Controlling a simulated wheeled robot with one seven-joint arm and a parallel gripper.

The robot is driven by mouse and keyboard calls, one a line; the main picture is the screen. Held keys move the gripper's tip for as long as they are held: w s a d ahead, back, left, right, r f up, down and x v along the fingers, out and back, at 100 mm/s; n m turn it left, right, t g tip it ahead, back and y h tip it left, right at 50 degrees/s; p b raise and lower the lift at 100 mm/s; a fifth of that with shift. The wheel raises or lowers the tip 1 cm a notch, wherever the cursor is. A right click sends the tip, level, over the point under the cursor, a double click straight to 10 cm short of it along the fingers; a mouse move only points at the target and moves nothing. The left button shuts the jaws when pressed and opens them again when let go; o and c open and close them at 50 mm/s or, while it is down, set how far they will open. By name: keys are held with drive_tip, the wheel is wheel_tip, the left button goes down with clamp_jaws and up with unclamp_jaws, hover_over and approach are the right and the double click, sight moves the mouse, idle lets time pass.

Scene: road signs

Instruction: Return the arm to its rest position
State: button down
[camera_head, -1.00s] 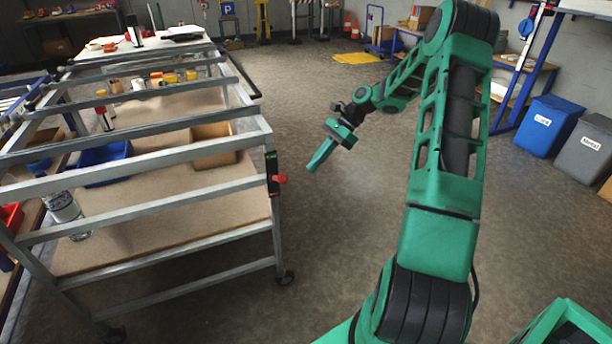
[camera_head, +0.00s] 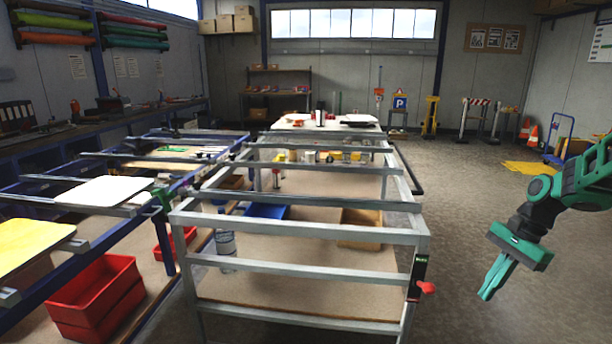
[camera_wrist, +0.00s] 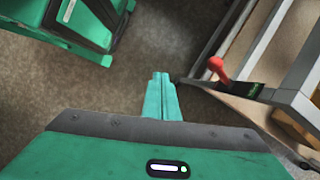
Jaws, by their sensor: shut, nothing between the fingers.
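My gripper (camera_head: 491,287) hangs over open floor at the right of the head view, to the right of the metal frame cart. Its green fingers are together and point down, with nothing between them. In the wrist view the closed fingers (camera_wrist: 161,84) show over bare floor. The upper part of my arm runs out of the head view at the right edge.
The grey metal frame cart (camera_head: 300,267) stands left of my gripper, its red knob (camera_head: 428,287) nearest. It also shows in the wrist view with the knob (camera_wrist: 216,65). Red crates (camera_head: 95,290) are at left. A yellow mat (camera_head: 528,168) and blue trolley (camera_head: 560,140) stand behind.

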drive_tip(key=s+a+r+n+h, duration=0.1)
drive_tip(key=s+r+n, duration=0.1)
drive_tip(key=s, duration=0.6)
drive_tip(key=s+a+r+n+h, duration=0.1)
drive_tip(key=s+r+n, duration=0.1)
drive_tip(key=s, duration=0.7)
drive_tip(key=s+r+n+h, duration=0.2)
drive_tip(key=s+n, duration=0.2)
drive_tip(key=s, duration=0.5)
drive_tip(key=shift+s+a+t, duration=0.25)
drive_tip(key=shift+a+t, duration=0.05)
drive_tip(key=shift+a, duration=0.1)
drive_tip(key=shift+w+f, duration=0.3)
drive_tip(key=shift+w, duration=0.35)
drive_tip(key=shift+d, duration=0.1)
